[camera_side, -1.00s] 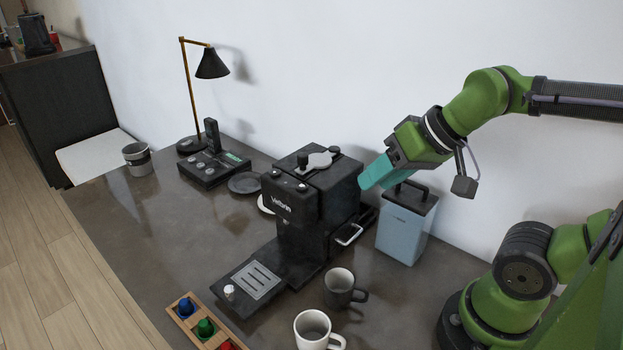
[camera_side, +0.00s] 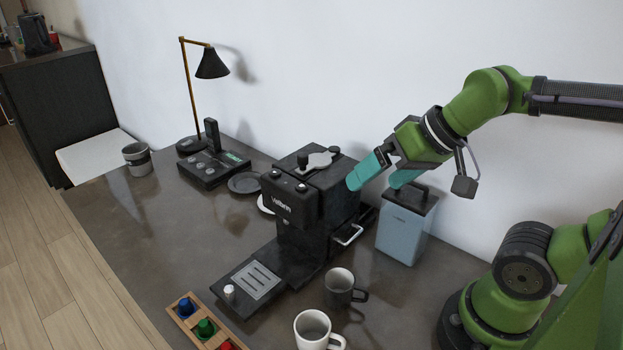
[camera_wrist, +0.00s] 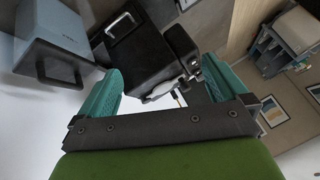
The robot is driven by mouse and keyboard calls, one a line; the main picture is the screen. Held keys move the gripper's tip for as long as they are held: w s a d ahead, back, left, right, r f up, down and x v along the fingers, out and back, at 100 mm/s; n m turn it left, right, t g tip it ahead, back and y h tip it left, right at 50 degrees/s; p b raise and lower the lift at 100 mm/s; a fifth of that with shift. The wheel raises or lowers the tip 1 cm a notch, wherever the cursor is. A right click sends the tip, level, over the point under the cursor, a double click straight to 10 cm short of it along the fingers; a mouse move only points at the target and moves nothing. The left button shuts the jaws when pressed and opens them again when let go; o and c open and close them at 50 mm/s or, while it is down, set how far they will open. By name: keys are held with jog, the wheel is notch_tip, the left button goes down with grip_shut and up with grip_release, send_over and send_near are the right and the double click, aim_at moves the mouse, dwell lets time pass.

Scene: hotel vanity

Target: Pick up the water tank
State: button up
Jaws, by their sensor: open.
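The water tank (camera_side: 405,230) is a light blue-grey box with a dark lid and a dark handle on top. It stands upright on the counter, right of the black coffee machine (camera_side: 312,200). My gripper (camera_side: 376,178) is open and empty, with its teal fingers spread above and between the machine's top right edge and the tank's lid. One finger overlaps the tank's handle in the side view; I cannot tell whether they touch. In the wrist view the tank (camera_wrist: 50,42) is at the upper left, outside my fingers (camera_wrist: 160,88), and the machine (camera_wrist: 142,58) lies between them.
A dark mug (camera_side: 340,290) and a white mug (camera_side: 313,328) stand in front of the machine. A wooden tray of coloured capsules (camera_side: 198,322) is at the front. A telephone (camera_side: 210,165) and a lamp (camera_side: 211,64) stand behind left. The wall is close behind the tank.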

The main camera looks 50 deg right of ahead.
notch_tip(320, 180, up, 4)
jog(key=m+g+h, duration=0.2)
jog(key=m+g, duration=0.5)
jog(key=m, duration=2.5)
send_over(414, 197)
notch_tip(414, 197, down, 16)
jog(key=shift+f, duration=0.1)
